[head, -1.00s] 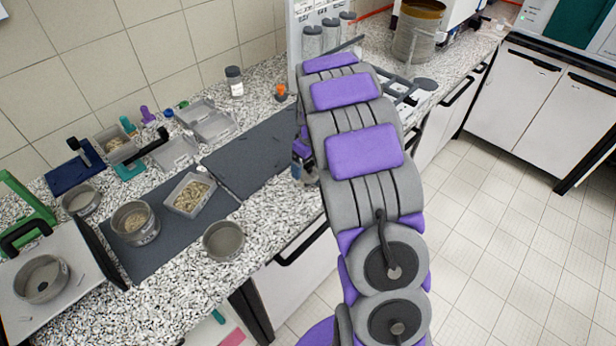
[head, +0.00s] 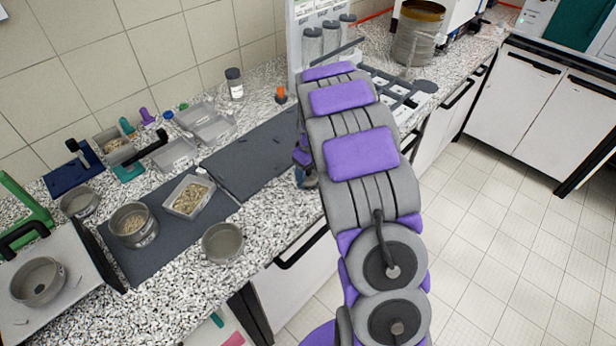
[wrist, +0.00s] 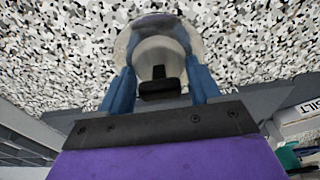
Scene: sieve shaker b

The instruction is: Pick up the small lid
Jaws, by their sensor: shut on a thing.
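My gripper (wrist: 160,72) has two blue fingers, shut on a round, pale, glossy thing that I take to be the small lid (wrist: 158,48). It sits between the fingertips above the speckled countertop in the wrist view. A small black block shows between the fingers; I cannot tell whether it belongs to the lid or the gripper. In the head view, my gripper (head: 307,178) shows only in part beside my arm, over the counter's front area right of the dark mat, and the held thing is not clearly visible there.
A dark mat (head: 252,163) lies left of my gripper. Left are a tray of grains (head: 188,197), a sieve of grains (head: 134,228) and an empty round pan (head: 222,243). A jar (head: 234,84) and an orange-topped item (head: 280,95) stand behind. A rack (head: 395,85) is beyond my arm.

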